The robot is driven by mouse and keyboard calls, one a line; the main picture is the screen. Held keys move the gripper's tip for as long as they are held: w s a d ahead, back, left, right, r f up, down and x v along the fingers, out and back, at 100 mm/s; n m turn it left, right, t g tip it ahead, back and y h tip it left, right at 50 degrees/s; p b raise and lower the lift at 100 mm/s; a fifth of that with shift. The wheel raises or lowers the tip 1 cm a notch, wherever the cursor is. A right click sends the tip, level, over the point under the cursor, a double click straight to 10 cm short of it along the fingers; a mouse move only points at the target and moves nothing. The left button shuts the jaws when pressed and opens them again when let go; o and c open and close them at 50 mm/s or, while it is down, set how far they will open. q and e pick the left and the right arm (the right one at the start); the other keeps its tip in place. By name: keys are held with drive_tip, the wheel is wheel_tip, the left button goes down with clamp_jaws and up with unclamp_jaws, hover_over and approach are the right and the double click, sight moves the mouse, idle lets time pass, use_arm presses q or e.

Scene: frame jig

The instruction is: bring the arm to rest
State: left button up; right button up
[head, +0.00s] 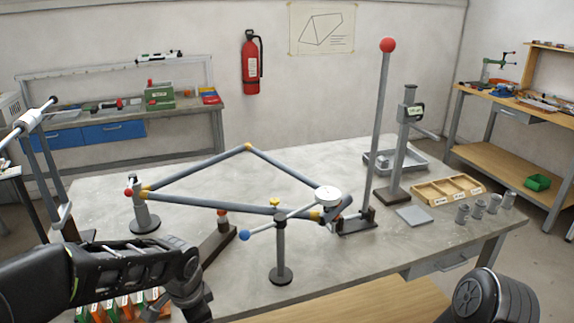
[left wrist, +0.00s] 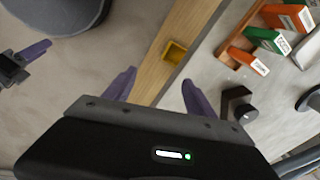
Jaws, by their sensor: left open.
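My left arm enters the head view from the lower left, and its wrist (head: 185,272) is low in front of the table's near edge. In the head view the right gripper is out of sight.
A grey tube frame (head: 205,203) sits on stands on the table (head: 370,262). A tall post with a red ball (head: 388,46) rises behind its right end. Orange and green boxes (head: 110,308) stand near my left arm. The wooden tray (head: 446,190) and several grey cylinders are at right.

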use_arm(q)
drive_tip(key=s+d+f+n+t+h, duration=0.1)
drive_tip(key=s+d+f+n+h, duration=0.1)
drive_tip(key=d+f+n, duration=0.35)
drive_tip(key=s+d+f+n+h, duration=0.2)
drive_tip(key=d+f, duration=0.4)
drive_tip(key=f, duration=0.4)
drive_tip(key=s+f+n+g, duration=0.1)
drive_tip(key=s+f+n, duration=0.1)
drive_tip(key=s+f, duration=0.4)
drive_tip(key=s+f+n+g, duration=0.1)
drive_tip(key=s+f+n, duration=0.2)
drive_tip(key=s, duration=0.8)
wheel_tip(320, 180, down, 3)
drive_tip(key=shift+s+d+r+h, duration=0.15)
drive_tip(key=shift+s+d+h, duration=0.15)
drive_tip(key=shift+s+d, duration=0.15)
